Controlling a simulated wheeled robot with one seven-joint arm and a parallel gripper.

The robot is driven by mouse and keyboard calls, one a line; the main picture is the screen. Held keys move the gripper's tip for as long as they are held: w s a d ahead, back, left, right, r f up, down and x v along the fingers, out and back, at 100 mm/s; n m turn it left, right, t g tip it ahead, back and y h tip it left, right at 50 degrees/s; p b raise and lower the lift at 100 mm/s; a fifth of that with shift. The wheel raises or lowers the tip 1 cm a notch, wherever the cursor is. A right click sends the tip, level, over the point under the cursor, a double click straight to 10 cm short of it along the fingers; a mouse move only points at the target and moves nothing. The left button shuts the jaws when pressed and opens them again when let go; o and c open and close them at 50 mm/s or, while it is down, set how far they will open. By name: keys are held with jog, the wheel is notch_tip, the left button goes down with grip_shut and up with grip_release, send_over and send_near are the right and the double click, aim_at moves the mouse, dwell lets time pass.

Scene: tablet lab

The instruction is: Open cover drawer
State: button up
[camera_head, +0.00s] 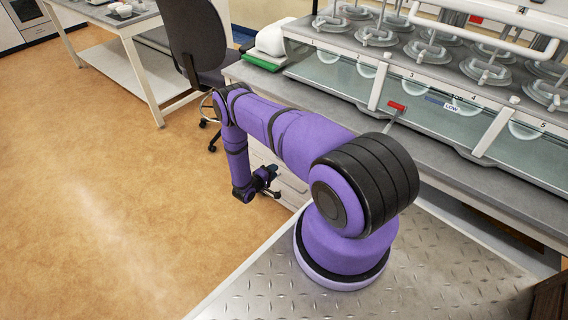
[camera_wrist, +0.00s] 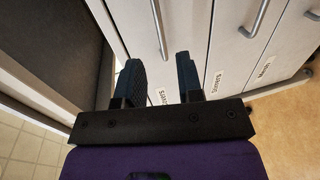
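A white drawer cabinet (camera_head: 284,182) stands under the bench, mostly hidden behind my arm in the head view. In the wrist view several drawer fronts run side by side, with labels and silver bar handles, and look shut. One handle (camera_wrist: 159,28) lies beyond my fingertips, in line with the gap between them. The label (camera_wrist: 162,95) on that front shows between my fingers, partly hidden; I cannot read it surely. My gripper (camera_wrist: 158,72) is open and empty, pointing at the fronts. In the head view my gripper (camera_head: 270,174) is beside the cabinet.
Another handle (camera_wrist: 255,18) and further labels (camera_wrist: 264,68) show to the right. The bench (camera_head: 470,165) above carries a glass-fronted apparatus (camera_head: 420,80) and a red-handled item (camera_head: 396,106). A dark chair (camera_head: 200,50) stands at the back. The floor (camera_head: 100,190) at left is clear.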

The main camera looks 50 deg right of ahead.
jog(key=x, duration=0.9)
jog(key=shift+d, duration=0.15)
grip_shut()
